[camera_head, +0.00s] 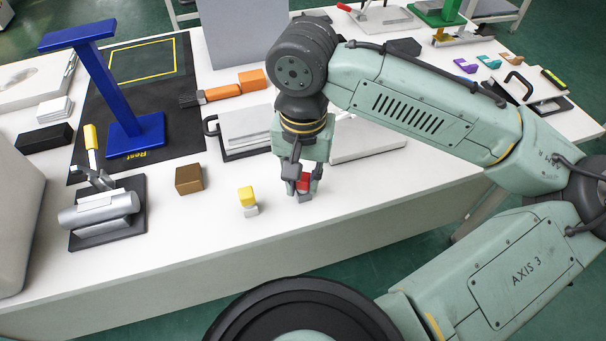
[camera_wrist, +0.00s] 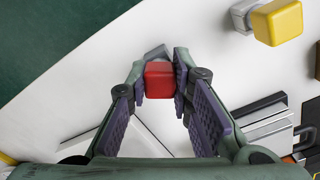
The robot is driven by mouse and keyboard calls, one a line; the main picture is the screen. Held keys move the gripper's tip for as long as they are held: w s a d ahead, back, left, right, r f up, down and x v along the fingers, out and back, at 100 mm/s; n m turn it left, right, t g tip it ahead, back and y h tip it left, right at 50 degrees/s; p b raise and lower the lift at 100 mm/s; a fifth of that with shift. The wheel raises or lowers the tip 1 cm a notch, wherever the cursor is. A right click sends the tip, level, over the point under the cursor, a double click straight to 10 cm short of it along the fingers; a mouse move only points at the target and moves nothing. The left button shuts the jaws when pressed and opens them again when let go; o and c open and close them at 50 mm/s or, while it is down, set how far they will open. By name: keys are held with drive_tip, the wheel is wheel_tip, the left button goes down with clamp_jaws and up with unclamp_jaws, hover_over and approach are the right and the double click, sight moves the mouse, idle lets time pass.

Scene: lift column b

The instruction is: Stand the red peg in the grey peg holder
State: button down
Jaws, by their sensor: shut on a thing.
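The red peg (camera_head: 304,183) is between the fingers of my gripper (camera_head: 302,186), which is shut on it, near the front edge of the white table. In the wrist view the red peg (camera_wrist: 159,80) shows between the two purple finger pads. A small grey block, seemingly the grey peg holder (camera_head: 305,198), shows directly below the red peg; part of it (camera_wrist: 156,52) shows just past the peg in the wrist view. I cannot tell whether the peg is inside the holder or just above it.
A yellow block (camera_head: 246,195) stands on a small light grey base (camera_head: 251,211) to the left. A brown cube (camera_head: 188,179) lies further left. A grey-lidded case (camera_head: 246,124) lies behind my gripper. The table front between the yellow block and my gripper is clear.

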drive_tip(key=c, duration=1.3)
unclamp_jaws()
drive_tip(key=shift+c, duration=0.2)
wheel_tip(320, 180, up, 12)
